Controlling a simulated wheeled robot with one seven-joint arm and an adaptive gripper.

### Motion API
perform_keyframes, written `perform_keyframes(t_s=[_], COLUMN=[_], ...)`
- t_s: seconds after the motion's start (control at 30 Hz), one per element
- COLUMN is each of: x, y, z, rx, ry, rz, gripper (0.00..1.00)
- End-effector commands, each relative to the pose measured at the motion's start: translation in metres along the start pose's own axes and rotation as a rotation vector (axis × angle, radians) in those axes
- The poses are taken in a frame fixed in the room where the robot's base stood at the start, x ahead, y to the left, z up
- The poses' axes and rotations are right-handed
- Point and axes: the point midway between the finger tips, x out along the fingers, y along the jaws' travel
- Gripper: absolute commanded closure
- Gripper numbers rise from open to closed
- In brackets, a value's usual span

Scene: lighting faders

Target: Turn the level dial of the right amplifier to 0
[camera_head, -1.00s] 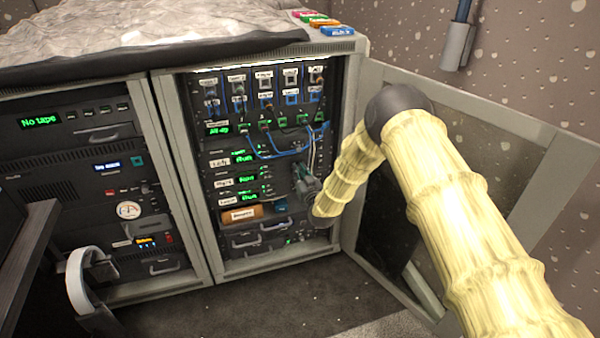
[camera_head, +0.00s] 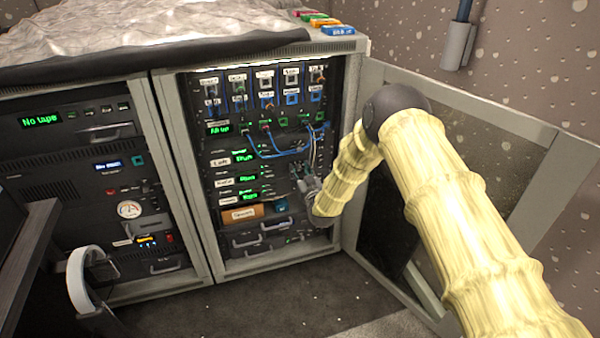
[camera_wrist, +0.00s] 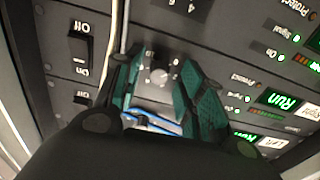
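In the wrist view, a small pale round dial (camera_wrist: 159,76) with printed marks around it sits on a dark panel. My gripper (camera_wrist: 160,72) has its two teal-padded fingers on either side of the dial, with visible gaps, so it is open. The wrist picture is upside down. A label reading "Right" (camera_wrist: 312,110) is partly cut off beside a green "Run" display (camera_wrist: 279,98). In the head view, the right amplifier (camera_head: 225,183) is in the open rack, and my gripper (camera_head: 308,185) is at its right side. The dial is hidden there, and its pointer setting is unclear.
An on/off switch (camera_wrist: 79,48) is near my gripper. Blue patch cables (camera_head: 285,152) hang above the amplifiers, and cables pass close to the fingers. Headphones (camera_head: 80,280) hang at lower left.

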Motion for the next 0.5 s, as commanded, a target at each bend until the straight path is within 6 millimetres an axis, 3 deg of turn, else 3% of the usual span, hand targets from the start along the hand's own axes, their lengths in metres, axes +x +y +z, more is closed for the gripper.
perform_keyframes(t_s=[0.27, 0.5], x=[-0.016, -0.058], y=[0.000, 0.000], z=[0.001, 0.001], rx=[0.000, 0.001], ry=[-0.003, -0.003], rz=[0.000, -0.001], gripper=[0.60, 0.60])
